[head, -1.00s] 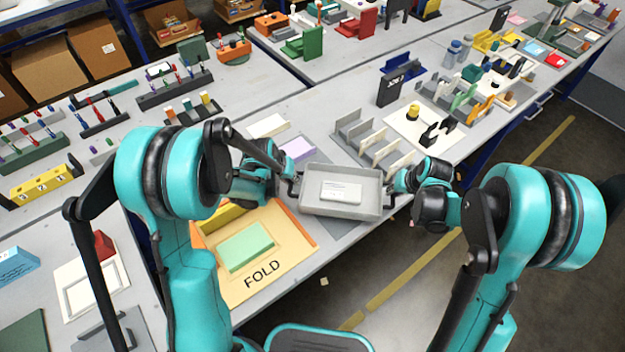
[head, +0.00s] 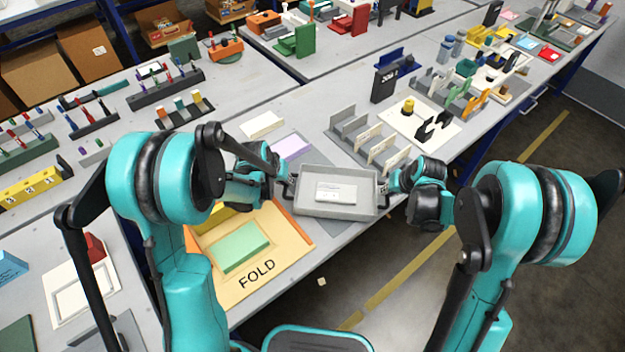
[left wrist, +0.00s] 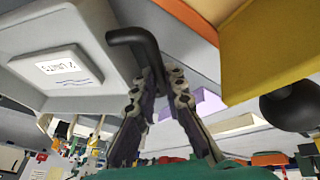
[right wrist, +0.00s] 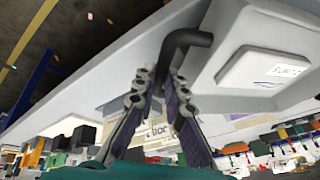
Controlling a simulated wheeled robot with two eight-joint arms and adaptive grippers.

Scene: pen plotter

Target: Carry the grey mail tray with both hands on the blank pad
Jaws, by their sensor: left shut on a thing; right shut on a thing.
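The grey mail tray (head: 338,211) is at the front edge of the table, level as far as I can see, with a white labelled packet (head: 335,192) lying in it. My left gripper (head: 287,184) is shut on the tray's left black handle (left wrist: 135,38). My right gripper (head: 385,186) is shut on its right black handle (right wrist: 188,38). A plain grey pad (head: 338,236) shows partly beneath and in front of the tray; the tray hides the rest. I cannot tell whether the tray touches it.
Left of the tray is a tan FOLD board (head: 285,262) with a green block (head: 238,246). Behind it are a lilac pad (head: 291,147) and a grey slotted rack (head: 365,140). Open floor lies at the front right.

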